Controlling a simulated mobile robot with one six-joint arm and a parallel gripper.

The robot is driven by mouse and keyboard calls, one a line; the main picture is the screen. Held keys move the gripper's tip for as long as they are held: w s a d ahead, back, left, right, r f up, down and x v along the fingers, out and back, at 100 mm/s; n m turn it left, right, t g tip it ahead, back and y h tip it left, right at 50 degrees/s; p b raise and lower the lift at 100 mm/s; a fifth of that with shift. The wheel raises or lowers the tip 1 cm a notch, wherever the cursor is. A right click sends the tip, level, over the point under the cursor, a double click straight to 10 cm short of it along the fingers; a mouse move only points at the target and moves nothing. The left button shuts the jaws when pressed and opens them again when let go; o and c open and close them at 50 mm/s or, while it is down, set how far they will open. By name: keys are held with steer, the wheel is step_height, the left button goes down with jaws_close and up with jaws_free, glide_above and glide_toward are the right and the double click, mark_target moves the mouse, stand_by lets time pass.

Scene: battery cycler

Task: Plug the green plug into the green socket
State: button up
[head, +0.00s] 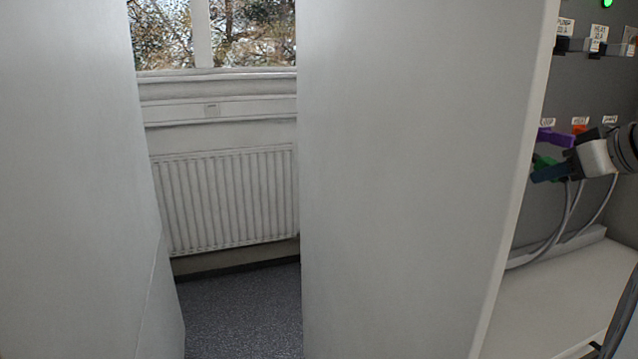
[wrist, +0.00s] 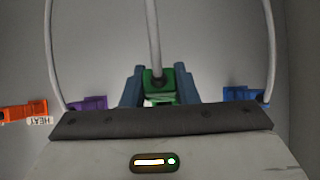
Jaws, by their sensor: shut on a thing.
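The green plug (wrist: 153,86) is between the two blue-grey fingers of my gripper (wrist: 158,88) in the wrist view, with a grey cable running up from it. My gripper is shut on the plug. In the head view, my gripper (head: 553,172) is at the right in front of the grey panel, and a green part (head: 543,160) shows beside its fingers. The green socket cannot be made out apart from the plug, so I cannot tell whether the plug is seated.
A blue plug (wrist: 240,95) is on the right. Grey cables (head: 566,232) hang below my gripper. A white cabinet wall (head: 420,180) stands left of the panel.

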mark_target(535, 155)
stand_by(0.4)
steer(key=r+p, duration=0.1)
steer(key=p, duration=0.2)
steer(key=r+g+p, duration=0.1)
steer(key=p, duration=0.2)
steer(key=shift+s+d+r+p, duration=0.15)
steer(key=shift+s+d+p, duration=0.05)
steer(key=shift+s+p, duration=0.1)
steer(key=shift+w+a+r+g+h+p, duration=0.2)
steer(key=shift+w+g+p, duration=0.3)
steer(key=shift+p, duration=1.4)
steer(key=shift+w+a+r+g+h+p, duration=0.2)
steer(key=shift+w+p, duration=0.5)
steer(key=shift+p, duration=1.15)
steer(key=shift+w+a+g+h+p, duration=0.2)
steer(key=shift+w+a+g+p, duration=0.25)
steer(key=shift+p, duration=1.45)
steer(key=shift+w+d+b, duration=0.1)
steer(key=shift+w+b, duration=0.05)
steer(key=shift+b, duration=0.75)
steer(key=shift+w+a, duration=0.25)
steer(key=shift+w, duration=0.45)
steer(key=shift+w+a, duration=0.2)
steer(key=shift+w, duration=0.5)
